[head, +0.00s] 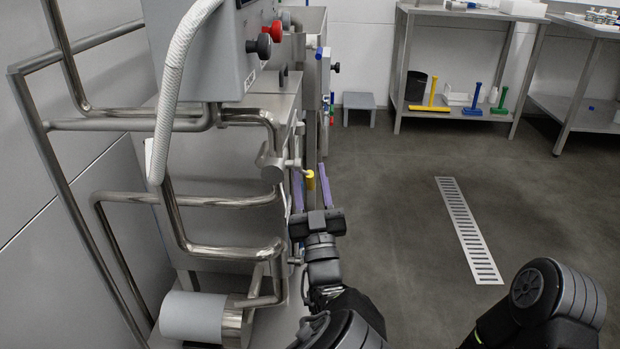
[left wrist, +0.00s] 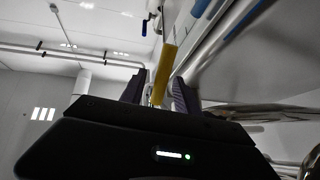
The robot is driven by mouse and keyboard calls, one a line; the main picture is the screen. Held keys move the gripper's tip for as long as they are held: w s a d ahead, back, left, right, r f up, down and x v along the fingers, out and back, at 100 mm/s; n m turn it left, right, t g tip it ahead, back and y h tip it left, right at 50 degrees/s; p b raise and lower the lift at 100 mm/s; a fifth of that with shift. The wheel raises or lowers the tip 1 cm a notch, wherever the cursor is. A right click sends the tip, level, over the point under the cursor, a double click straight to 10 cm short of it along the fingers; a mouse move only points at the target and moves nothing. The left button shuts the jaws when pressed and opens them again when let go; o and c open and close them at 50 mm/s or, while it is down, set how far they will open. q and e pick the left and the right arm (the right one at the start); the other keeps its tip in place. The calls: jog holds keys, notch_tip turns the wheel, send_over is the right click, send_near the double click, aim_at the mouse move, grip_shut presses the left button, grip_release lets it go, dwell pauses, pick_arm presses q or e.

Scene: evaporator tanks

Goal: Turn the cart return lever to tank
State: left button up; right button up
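The cart return lever (head: 309,181) has a yellow grip and sits on a steel valve (head: 270,163) on the pipework at the cart's right side. My left gripper (head: 310,172) is open, with one purple finger on each side of the yellow grip. In the left wrist view the yellow lever (left wrist: 165,68) stands between and beyond the two fingers (left wrist: 159,88). I cannot tell whether either finger touches it. The gripper's black body hides what is directly below. My right gripper is out of view; only part of my right arm shows at the lower right.
A grey control box (head: 205,50) with red and black knobs stands above the pipes. Steel pipes (head: 180,200) and a grey motor (head: 193,317) lie left of my arm. Floor with a drain grate (head: 467,230) is clear to the right. Shelving (head: 455,108) stands behind.

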pick_arm(q)
jog(key=v, duration=0.7)
jog(key=shift+s+f, duration=0.2)
jog(key=shift+s, duration=0.1)
